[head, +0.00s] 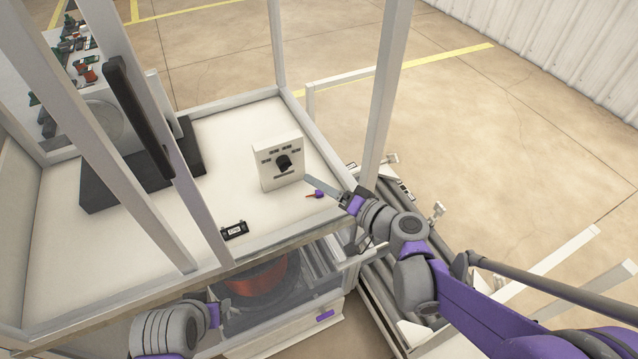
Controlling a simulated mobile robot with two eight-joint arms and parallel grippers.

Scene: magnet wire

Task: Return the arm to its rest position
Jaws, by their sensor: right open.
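My right arm comes in from the right, and its gripper (312,187) is over the right part of the white table top (225,165). The gripper is open, with nothing visible between its fingers. Its tip is close to the lower right corner of a white box with a black knob (275,163); I cannot tell whether they touch. My left arm comes in at the bottom left, and its gripper (220,308) is low in front of the table's front edge. The left fingers are too small and partly hidden to read.
White frame posts (385,95) rise around the table. A small black device (234,231) lies near the front edge, and a dark block (100,185) stands at the left. An orange-red coil (262,277) sits below the table. Open floor (500,140) lies to the right.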

